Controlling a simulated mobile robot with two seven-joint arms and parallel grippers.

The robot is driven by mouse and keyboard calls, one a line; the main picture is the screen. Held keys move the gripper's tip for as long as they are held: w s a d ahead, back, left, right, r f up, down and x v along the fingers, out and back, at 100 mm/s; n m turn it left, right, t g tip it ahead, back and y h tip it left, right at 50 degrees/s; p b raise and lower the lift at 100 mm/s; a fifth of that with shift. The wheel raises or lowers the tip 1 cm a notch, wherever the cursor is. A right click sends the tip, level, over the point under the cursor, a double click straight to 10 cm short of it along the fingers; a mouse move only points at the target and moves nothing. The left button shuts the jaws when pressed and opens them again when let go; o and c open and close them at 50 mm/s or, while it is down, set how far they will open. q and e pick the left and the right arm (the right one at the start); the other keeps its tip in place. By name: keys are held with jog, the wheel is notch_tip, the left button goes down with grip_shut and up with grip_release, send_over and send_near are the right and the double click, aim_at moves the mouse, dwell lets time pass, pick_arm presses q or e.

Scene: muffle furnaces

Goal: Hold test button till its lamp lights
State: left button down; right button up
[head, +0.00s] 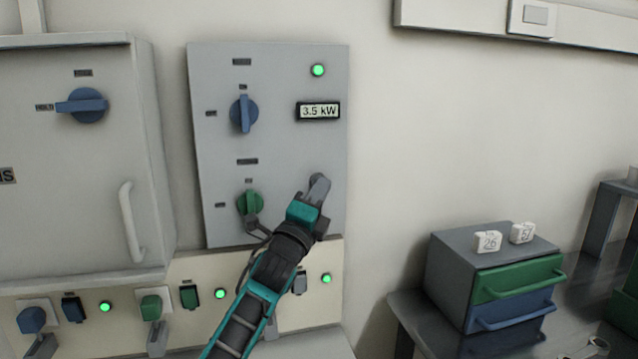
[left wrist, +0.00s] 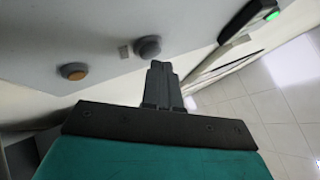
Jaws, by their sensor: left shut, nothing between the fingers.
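A grey wall panel (head: 222,145) fills the middle of the head view. My left gripper (head: 319,185) is shut and empty, its tips at the panel's lower right. In the left wrist view a round grey button (left wrist: 148,47) stands on the panel just beyond the fingertips (left wrist: 159,66). I cannot tell whether they touch it. A round orange-brown lamp or cap (left wrist: 74,71) sits to its left and shows no clear glow. In the head view my gripper mostly hides this spot. My right gripper is not in view.
The panel also has a lit green lamp (head: 318,70), a 3.5 kW display (head: 319,111), a blue knob (head: 243,114) and a green knob (head: 249,203). A furnace door handle (head: 131,222) is left. A drawer unit (head: 450,277) stands right.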

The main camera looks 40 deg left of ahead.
pick_arm(q)
jog(key=shift+w+a, duration=0.3)
jog(key=shift+a, duration=0.05)
dwell(0.4)
dwell(0.3)
jog(key=shift+s+d, duration=0.6)
jog(key=shift+d, duration=0.05)
jog(key=s+d+p, duration=0.1)
jog(key=s+d, duration=0.2)
jog(key=shift+s+d, duration=0.15)
jog(key=shift+d, duration=0.25)
dwell(0.4)
